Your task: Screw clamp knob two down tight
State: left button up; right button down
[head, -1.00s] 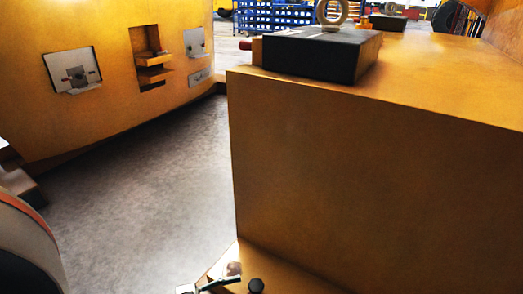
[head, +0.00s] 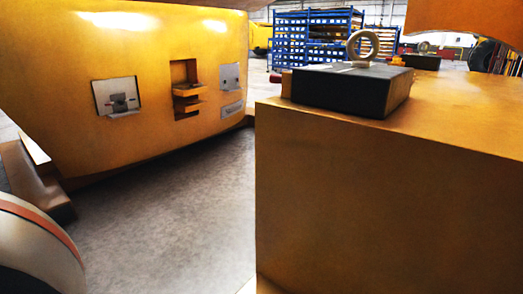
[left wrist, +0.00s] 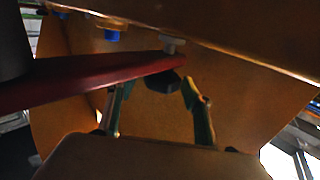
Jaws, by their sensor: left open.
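In the left wrist view my left gripper (left wrist: 156,88) is open, with one finger on each side of a dark faceted knob (left wrist: 165,82). The knob sits by the end of a red bar (left wrist: 105,80) and looks apart from both fingers. I cannot tell whether it is clamp knob two. A pale round-headed piece (left wrist: 172,42) stands on the other side of the bar. A blue piece (left wrist: 112,35) shows further left. Neither gripper shows in the head view.
A large orange casting (head: 375,190) fills the right, with a dark block (head: 345,92) and a pale ring (head: 362,46) on top. Another orange casting (head: 150,60) with recessed panels stands at left. Grey floor (head: 170,220) lies open between them. Blue racks (head: 305,40) stand behind.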

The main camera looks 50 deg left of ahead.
pick_arm(q)
jog(key=shift+s+f, duration=0.1)
jog(key=shift+f, duration=0.05)
jog(key=shift+c, duration=0.3)
jog(key=c, duration=1.1)
jog(key=shift+o, duration=0.2)
jog(key=shift+m+g+h, duration=1)
jog(key=shift+h, duration=0.4)
jog(key=shift+d+m+g+h, duration=0.25)
jog(key=shift+m+g+h, duration=0.95)
jog(key=shift+g+h, duration=0.15)
jog(key=shift+s+h, duration=0.1)
jog(key=shift+h, duration=0.15)
jog(key=o, duration=1.1)
jog(key=shift+a, duration=0.1)
jog(key=shift+a, duration=0.1)
